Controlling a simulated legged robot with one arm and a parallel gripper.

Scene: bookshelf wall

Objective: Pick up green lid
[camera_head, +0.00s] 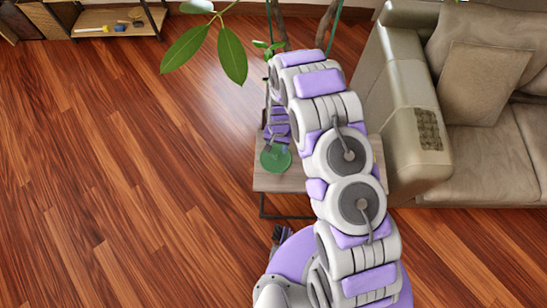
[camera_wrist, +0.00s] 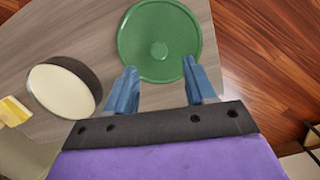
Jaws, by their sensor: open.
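The green lid (camera_wrist: 160,25) is a round disc with a small knob in its middle, lying on the grey wooden side table (camera_wrist: 95,25) in the wrist view. My gripper (camera_wrist: 160,78) is open, its two blue fingers apart at the lid's near edge, with nothing held between them. In the head view the lid (camera_head: 276,158) shows at the left of the small table (camera_head: 267,182), just below my gripper (camera_head: 277,140). Part of the table is hidden behind my arm. I cannot tell how high the fingertips are above the lid.
A round dark-sided, cream-topped object (camera_wrist: 63,88) and a yellow item (camera_wrist: 14,111) are left of my gripper. A beige sofa (camera_head: 410,130) stands right of the table. A leafy plant (camera_head: 232,55) is behind. Wooden floor (camera_head: 110,170) is clear at left.

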